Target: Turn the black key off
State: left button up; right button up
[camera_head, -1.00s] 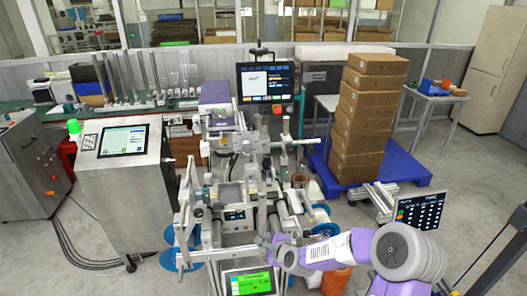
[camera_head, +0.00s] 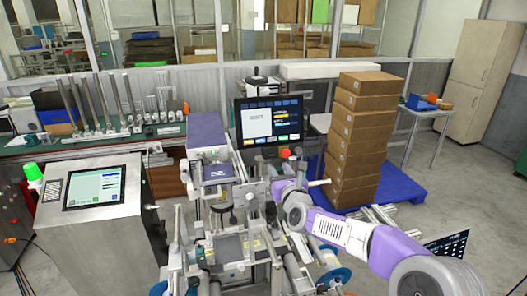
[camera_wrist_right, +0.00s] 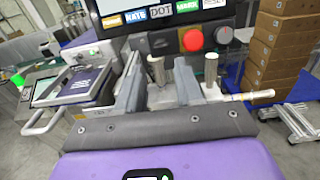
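The black key looks like a dark round knob (camera_wrist_right: 224,35) on the panel below the screen, just right of a red push button (camera_wrist_right: 193,40), in the right wrist view. The red button also shows small in the head view (camera_head: 285,152), where I cannot make out the key clearly. My right gripper (camera_wrist_right: 158,78) is open, its two grey fingers spread apart with nothing held between them. The fingers point toward the panel, below and left of the key, apart from it. In the head view the right gripper (camera_head: 285,188) is over the machine, below the screen. My left gripper is not in view.
A monitor (camera_head: 268,121) stands above the panel. A metal post (camera_wrist_right: 211,72) and a white-handled rod (camera_wrist_right: 250,96) stand close to the right finger. Stacked cartons (camera_head: 362,140) on a blue pallet (camera_head: 405,190) are to the right. A control cabinet (camera_head: 105,235) is at left.

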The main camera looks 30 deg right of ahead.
aim_at(271, 155)
jog(key=p+x, duration=0.2)
jog(key=x, duration=0.4)
jog(key=shift+w+d, duration=0.15)
jog(key=shift+w, duration=0.1)
jog(key=shift+r, duration=0.1)
grip_shut()
